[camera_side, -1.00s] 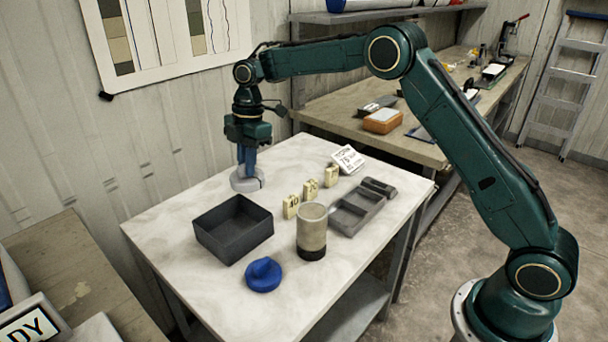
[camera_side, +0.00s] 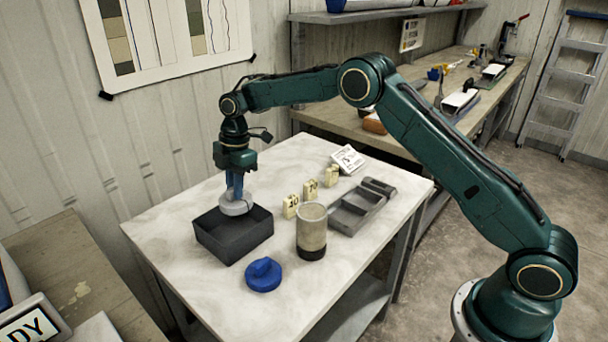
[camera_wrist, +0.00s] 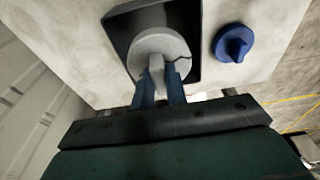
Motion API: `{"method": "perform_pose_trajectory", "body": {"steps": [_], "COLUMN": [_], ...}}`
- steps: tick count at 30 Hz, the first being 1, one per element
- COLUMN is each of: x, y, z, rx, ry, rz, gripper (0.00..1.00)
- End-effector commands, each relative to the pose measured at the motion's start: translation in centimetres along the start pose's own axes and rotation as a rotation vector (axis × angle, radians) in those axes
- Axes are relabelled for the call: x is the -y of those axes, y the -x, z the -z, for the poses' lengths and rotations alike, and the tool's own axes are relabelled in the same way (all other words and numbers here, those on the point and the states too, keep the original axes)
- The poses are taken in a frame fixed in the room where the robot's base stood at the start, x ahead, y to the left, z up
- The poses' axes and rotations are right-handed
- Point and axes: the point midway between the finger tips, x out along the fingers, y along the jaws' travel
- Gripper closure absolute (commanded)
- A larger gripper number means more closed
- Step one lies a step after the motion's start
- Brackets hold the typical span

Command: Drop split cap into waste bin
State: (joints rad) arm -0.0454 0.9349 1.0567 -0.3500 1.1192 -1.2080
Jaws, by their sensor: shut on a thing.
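My gripper (camera_side: 235,190) is shut on the split cap (camera_side: 236,207), a light grey round cap with a raised grip bar. In the wrist view the blue fingers (camera_wrist: 160,88) pinch that bar, and a dark jagged crack shows on the right of the cap (camera_wrist: 148,45). The waste bin (camera_side: 235,243), a dark grey square open box, stands on the white table. The cap is over the bin's back part, at about rim height; the side view does not show clearly whether it touches the rim. The bin also shows behind the cap in the wrist view (camera_wrist: 193,14).
A blue cap (camera_side: 263,276) lies in front of the bin. A beige core liner (camera_side: 311,234) with a dark base stands upright to its right. Several yellow numbered blocks (camera_side: 291,206), a grey tray (camera_side: 354,212) and a white card (camera_side: 348,158) are farther back.

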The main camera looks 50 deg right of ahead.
Motion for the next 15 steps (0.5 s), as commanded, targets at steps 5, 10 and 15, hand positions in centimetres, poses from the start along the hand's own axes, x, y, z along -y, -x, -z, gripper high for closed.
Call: {"method": "perform_pose_trajectory", "body": {"steps": [5, 10, 15], "x": [0.0, 0.1, 0.0], "y": [-1.6, -3.1, -4.1], "z": [-0.2, -0.5, -0.6], "rx": [0.0, 0.0, 0.001], "ry": [-0.001, -0.001, 0.0], "rz": [0.001, 0.002, 0.001], "gripper": [1.0, 1.0, 1.0]}}
